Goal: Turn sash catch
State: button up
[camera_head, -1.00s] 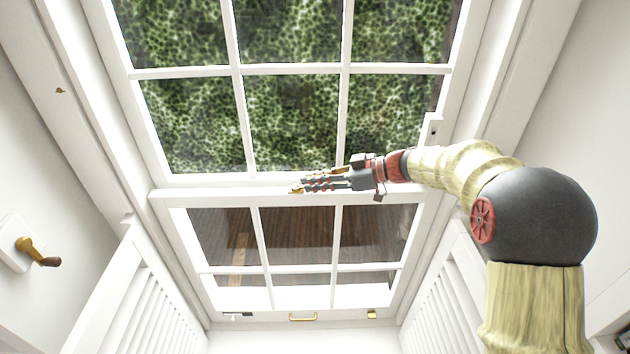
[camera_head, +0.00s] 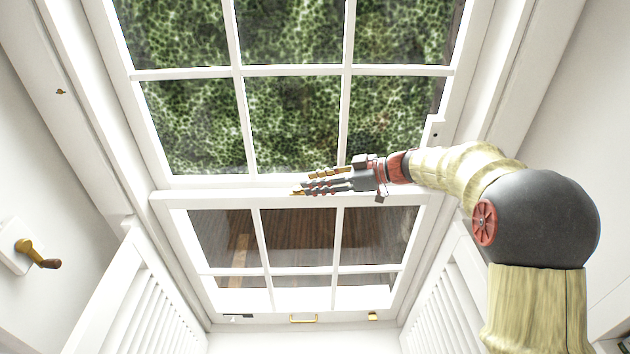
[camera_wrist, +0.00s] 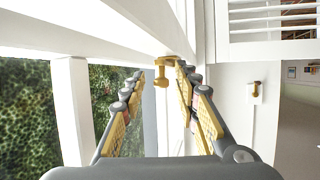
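The sash catch (camera_wrist: 161,74) is a small brass piece with a knob. It sits on the white meeting rail of the window, seen ahead in the wrist view. In the head view, a bit of brass at the rail (camera_head: 175,198) shows by my fingertips, too small to tell catch from finger pad. My gripper (camera_head: 305,187) reaches in from the right along the rail. In the wrist view my gripper (camera_wrist: 160,76) has its two fingers apart, with the catch between or just beyond the tips. I cannot tell whether either finger touches it.
The upper sash (camera_head: 240,130) shows foliage behind its panes. The lower sash (camera_head: 263,240) has a brass pull (camera_head: 303,319) at its bottom. A brass crank handle (camera_head: 38,254) is on the left wall. White louvred shutters (camera_head: 110,300) stand at both sides.

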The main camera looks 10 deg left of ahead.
jog(key=v, duration=1.1)
jog(key=shift+d+r, duration=0.2)
jog(key=shift+d, duration=0.15)
